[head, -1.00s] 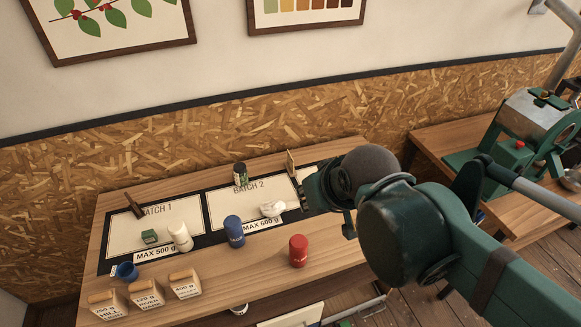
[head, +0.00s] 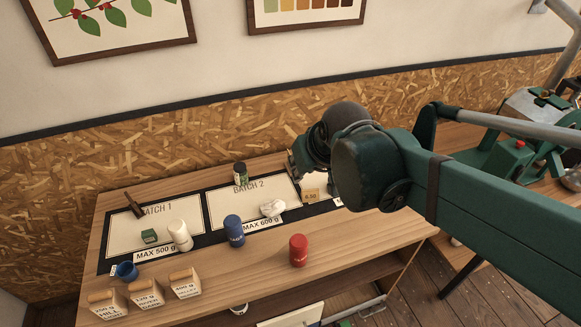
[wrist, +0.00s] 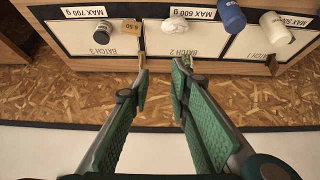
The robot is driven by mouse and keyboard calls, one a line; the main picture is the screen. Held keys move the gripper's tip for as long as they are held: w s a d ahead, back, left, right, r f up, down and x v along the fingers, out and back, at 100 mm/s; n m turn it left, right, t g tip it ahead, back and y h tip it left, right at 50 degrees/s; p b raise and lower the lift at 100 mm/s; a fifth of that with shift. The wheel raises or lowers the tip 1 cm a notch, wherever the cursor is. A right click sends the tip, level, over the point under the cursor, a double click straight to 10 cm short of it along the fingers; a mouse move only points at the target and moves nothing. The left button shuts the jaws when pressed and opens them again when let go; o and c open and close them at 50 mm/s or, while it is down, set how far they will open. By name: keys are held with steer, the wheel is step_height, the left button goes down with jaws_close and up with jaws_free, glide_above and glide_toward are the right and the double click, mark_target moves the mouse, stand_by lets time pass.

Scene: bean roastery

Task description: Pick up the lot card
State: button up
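A thin tan piece, seen nearly edge-on in the wrist view (wrist: 142,62), stands at the back between the Batch 2 and Batch 3 areas. It looks like the lot card, but no writing on it is legible. In the head view my gripper (head: 298,165) hides that spot. In the wrist view my gripper (wrist: 160,71) is open, its fingers spread. The left fingertip overlaps the tan piece in the picture; I cannot tell whether they touch. A small tan block marked 6.50 (head: 311,195) sits farther forward, also in the wrist view (wrist: 131,27).
A crumpled white piece (head: 272,208), a blue canister (head: 234,231), a red canister (head: 298,250) and a white canister (head: 181,236) stand farther forward.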

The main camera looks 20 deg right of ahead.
steer(key=shift+g, duration=0.4)
steer(key=w+d+f, duration=0.3)
steer(key=w+f, duration=0.4)
steer(key=w, duration=0.3)
steer(key=w+d+f, duration=0.3)
steer(key=w+f, duration=0.3)
steer(key=w, duration=0.5)
steer(key=w+d+f, duration=0.2)
steer(key=w+f, duration=0.5)
steer(key=w, duration=0.3)
steer(key=shift+w+d+f+b, duration=0.3)
steer(key=shift+d+b, duration=0.1)
steer(key=shift+w+d+f, duration=0.15)
steer(key=shift+w+f, duration=0.1)
steer(key=shift+f, duration=0.25)
steer(key=shift+w+f, duration=0.1)
steer(key=shift+f, duration=0.05)
steer(key=shift+x, duration=1.15)
steer(key=shift+f, duration=0.15)
steer(key=shift+x, duration=2.45)
